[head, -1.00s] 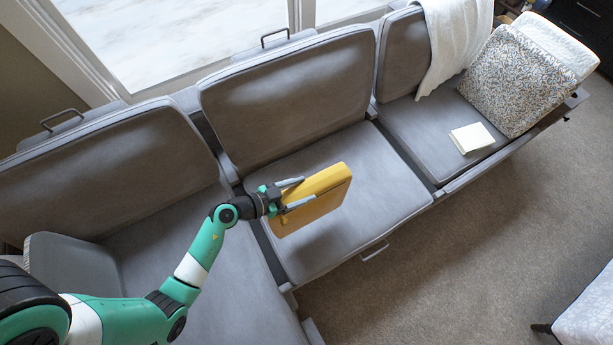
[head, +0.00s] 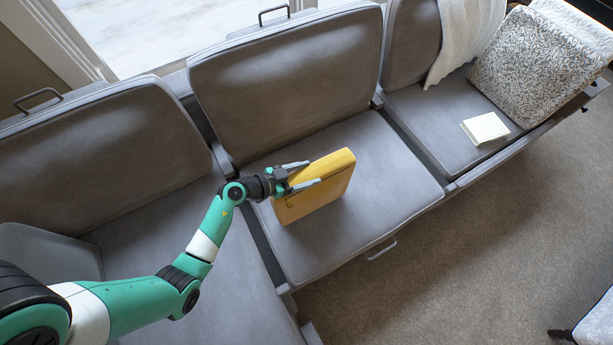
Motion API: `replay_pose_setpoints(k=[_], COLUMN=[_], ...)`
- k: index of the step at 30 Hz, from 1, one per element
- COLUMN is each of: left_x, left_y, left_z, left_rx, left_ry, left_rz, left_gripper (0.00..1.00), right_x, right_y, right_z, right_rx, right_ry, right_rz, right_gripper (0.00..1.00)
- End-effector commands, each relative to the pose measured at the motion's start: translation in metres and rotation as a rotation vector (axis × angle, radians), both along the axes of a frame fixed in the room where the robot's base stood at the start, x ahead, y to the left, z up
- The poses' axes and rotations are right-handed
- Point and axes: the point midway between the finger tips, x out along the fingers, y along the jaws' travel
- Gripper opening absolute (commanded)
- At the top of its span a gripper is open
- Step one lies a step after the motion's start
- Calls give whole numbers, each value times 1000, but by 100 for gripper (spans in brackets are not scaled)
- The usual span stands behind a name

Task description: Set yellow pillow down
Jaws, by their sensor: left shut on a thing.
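The yellow pillow (head: 318,193) is a thick square block at the middle seat (head: 375,155) of the grey sofa. It stands tilted, with its narrow edge up. My left gripper (head: 304,174) is shut on the pillow's upper left part, with one finger along each side. The pillow's lower edge is at the seat, but I cannot tell if it bears on it. My right gripper is not in view.
A patterned pillow (head: 533,68), a white throw (head: 462,38) and a pale book (head: 485,128) are on the right seat. The middle seat is clear around the yellow pillow. Carpet (head: 450,270) lies in front.

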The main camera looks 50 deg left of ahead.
Motion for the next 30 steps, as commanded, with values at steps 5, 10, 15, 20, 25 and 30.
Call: replay_pose_setpoints(k=[5, 10, 15, 20, 25, 30], left_x=[1, 1, 0, 0, 0, -22], left_y=[0, 0, 0, 0, 0, 6], left_z=[3, 0, -1, -1, 1, 16], left_rx=[0, -2, -1, -1, 1, -3], left_ry=[-4, -3, -1, -1, -2, 3], left_rz=[1, 2, 0, 0, 1, 6], left_gripper=[0, 0, 98, 98, 98, 98], right_x=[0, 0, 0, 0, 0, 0], right_y=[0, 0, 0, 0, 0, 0], right_z=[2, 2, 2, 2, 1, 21], right_rx=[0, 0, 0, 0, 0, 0], right_ry=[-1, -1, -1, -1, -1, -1], right_rz=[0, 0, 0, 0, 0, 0], right_gripper=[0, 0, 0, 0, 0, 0])
